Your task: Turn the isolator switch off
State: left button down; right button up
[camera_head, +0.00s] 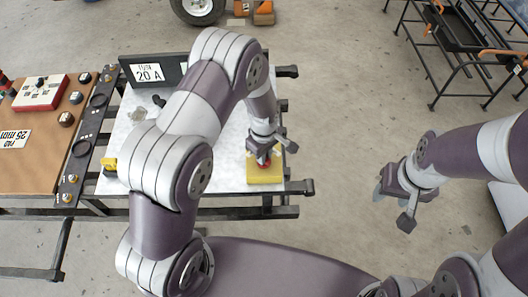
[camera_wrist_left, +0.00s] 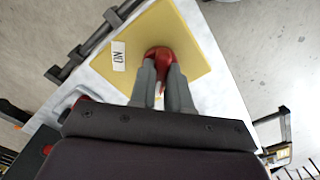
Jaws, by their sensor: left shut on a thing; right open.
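The isolator switch is a yellow box (camera_head: 266,176) with a red knob on top, at the right side of the white panel. In the left wrist view its yellow face (camera_wrist_left: 190,35) carries a white label (camera_wrist_left: 118,56) that seems to read "ON", turned over. My left gripper (camera_head: 266,156) is over the box. In the left wrist view its two fingers are shut on the red knob (camera_wrist_left: 158,54), which shows at and between the fingertips. The knob's exact angle is partly hidden by the fingers. My right gripper (camera_head: 390,208) is open and empty, out over the floor to the right.
The white panel (camera_head: 205,180) lies on a dark frame whose bars stick out at right. A "20 A" sign (camera_head: 149,72) stands at its back. A brown board (camera_head: 45,165) with a red-and-white box (camera_head: 40,93) is at left. A black rack (camera_head: 455,40) stands far right; floor between is clear.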

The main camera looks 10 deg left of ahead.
pick_arm(q)
jog(key=shift+w+n, duration=0.1)
jog(key=shift+n, duration=0.2)
dwell(0.4)
jog(key=c, duration=1.1)
grip_release()
notch_tip(320, 180, up, 13)
jog(key=shift+f+p, duration=0.15)
jog(key=shift+p, duration=0.15)
